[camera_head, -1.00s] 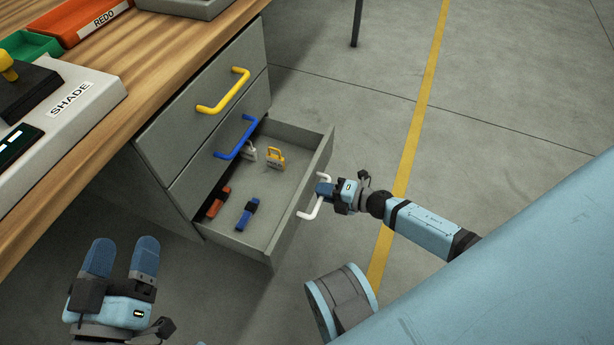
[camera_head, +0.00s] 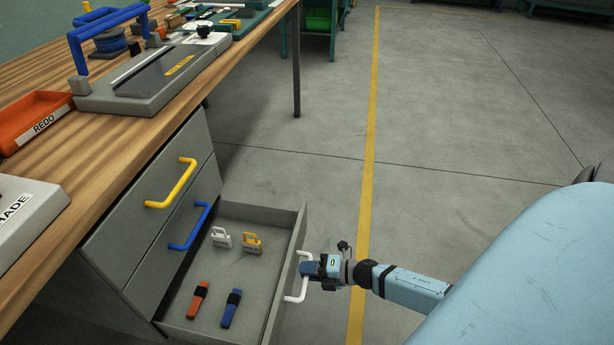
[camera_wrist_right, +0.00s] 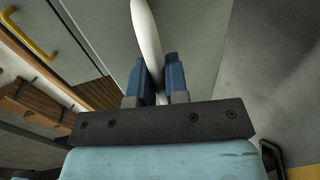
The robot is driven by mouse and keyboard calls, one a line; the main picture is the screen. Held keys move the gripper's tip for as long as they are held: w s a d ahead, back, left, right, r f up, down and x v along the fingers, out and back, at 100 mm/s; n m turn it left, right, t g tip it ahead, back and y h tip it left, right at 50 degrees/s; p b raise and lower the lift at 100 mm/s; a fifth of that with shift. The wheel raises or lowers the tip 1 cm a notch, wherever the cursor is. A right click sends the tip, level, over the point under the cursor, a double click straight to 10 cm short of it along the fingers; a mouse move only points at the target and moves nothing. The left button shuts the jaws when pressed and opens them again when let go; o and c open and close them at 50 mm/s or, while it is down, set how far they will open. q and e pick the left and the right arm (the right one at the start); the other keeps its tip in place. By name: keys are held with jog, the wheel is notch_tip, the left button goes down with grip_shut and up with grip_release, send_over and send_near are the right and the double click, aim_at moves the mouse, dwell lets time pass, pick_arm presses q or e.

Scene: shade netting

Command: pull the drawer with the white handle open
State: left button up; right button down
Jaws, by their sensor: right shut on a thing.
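The bottom drawer (camera_head: 256,303) of the grey cabinet under the bench stands open, its inside showing. Its white handle (camera_head: 290,298) is on the drawer front; it also shows in the right wrist view (camera_wrist_right: 145,40). My right gripper (camera_head: 308,268) is shut on the white handle, with its blue fingers on either side of the bar in the right wrist view (camera_wrist_right: 162,82). In the drawer lie a white padlock (camera_head: 221,239), a yellow padlock (camera_head: 251,244), an orange-red item (camera_head: 198,299) and a blue item (camera_head: 231,308) with dark bands. My left gripper is out of view.
Above are closed drawers with a yellow handle (camera_head: 172,186) and a blue handle (camera_head: 190,228). The wooden bench (camera_head: 105,150) carries an orange REDO tray (camera_head: 32,117) and a grey device with a blue frame (camera_head: 150,80). The floor right of the drawer is clear.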

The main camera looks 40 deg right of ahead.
jog(key=c, duration=1.1)
grip_release()
jog(key=shift+c, duration=0.2)
jog(key=shift+d, duration=0.1)
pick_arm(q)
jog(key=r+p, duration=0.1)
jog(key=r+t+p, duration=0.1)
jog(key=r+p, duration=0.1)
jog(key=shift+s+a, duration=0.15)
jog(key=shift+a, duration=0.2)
pick_arm(e)
jog(key=v, duration=1.3)
jog(key=shift+s+d, duration=0.2)
jog(key=shift+s, duration=0.1)
